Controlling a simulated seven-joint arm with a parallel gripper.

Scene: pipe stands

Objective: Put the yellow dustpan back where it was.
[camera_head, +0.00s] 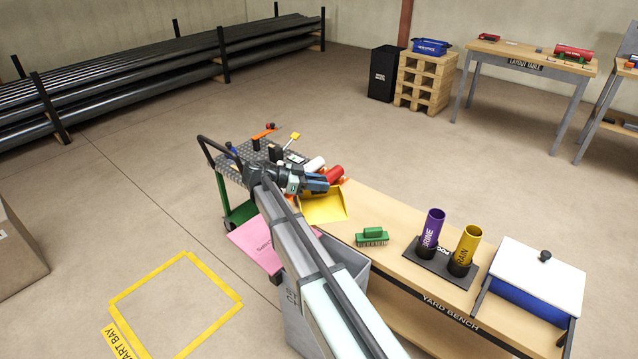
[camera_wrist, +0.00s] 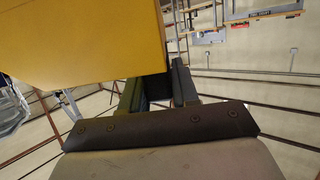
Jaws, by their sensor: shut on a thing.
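The yellow dustpan (camera_head: 322,207) shows at the left end of the yard bench, below and beyond the end of my arm. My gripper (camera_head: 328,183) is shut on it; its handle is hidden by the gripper. In the wrist view the dustpan's flat yellow face (camera_wrist: 75,42) fills the upper left, close to the dark fingers of my gripper (camera_wrist: 160,85). I cannot tell whether the pan touches the bench top or hangs just above it.
A tool cart (camera_head: 262,150) is at left; a grey bin (camera_head: 300,325) stands before the bench.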

